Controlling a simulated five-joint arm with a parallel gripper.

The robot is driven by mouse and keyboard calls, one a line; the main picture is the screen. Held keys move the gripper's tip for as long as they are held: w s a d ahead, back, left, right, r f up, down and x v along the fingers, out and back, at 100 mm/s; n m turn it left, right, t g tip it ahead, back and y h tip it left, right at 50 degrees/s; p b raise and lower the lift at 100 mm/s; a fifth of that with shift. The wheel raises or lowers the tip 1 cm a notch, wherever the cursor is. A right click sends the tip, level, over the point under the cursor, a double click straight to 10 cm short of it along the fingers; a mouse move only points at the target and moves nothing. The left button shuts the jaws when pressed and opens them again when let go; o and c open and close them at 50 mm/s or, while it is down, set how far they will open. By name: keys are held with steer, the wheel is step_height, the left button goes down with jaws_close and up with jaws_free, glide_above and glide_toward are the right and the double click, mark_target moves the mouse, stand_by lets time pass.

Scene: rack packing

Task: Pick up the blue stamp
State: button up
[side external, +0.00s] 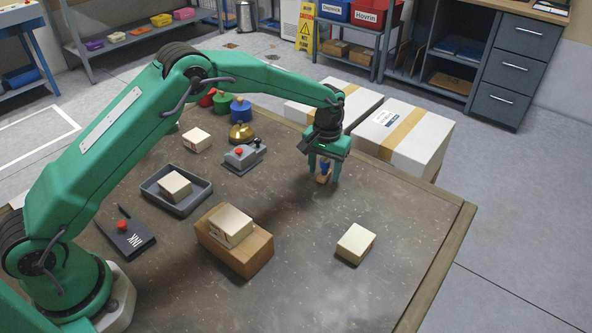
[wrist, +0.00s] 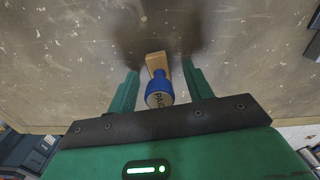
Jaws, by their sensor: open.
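The blue stamp (side external: 325,169) stands on the table near its right back part, with a blue handle and a tan wooden base. My gripper (side external: 322,174) is green and points down over the stamp. In the wrist view its two fingers (wrist: 160,88) stand apart on either side of the blue handle, with a gap visible on each side. The fingers partly cover the stamp in the side view.
Cream boxes sit on the table: one at the front right (side external: 356,243), one on a brown block (side external: 236,256), one in a grey tray (side external: 154,186). A grey device with a red button (side external: 240,157) and a brass bell (side external: 241,133) stand left of my gripper. Large cartons (side external: 421,134) stand behind.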

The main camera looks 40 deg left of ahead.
mark_target(326, 162)
steer(key=c, duration=1.1)
steer(key=shift+o, duration=0.2)
steer(key=shift+r, duration=0.2)
steer(key=shift+r, duration=0.55)
steer(key=r, duration=0.3)
steer(key=shift+s+d+r, duration=0.1)
steer(key=shift+s+d, duration=0.15)
steer(key=shift+d, duration=0.05)
steer(key=s+d+r, duration=0.6)
steer(key=s+d, duration=0.1)
steer(key=d, duration=0.1)
steer(key=shift+s+r, duration=0.2)
steer(key=shift+s, duration=0.1)
steer(key=shift+a, duration=0.1)
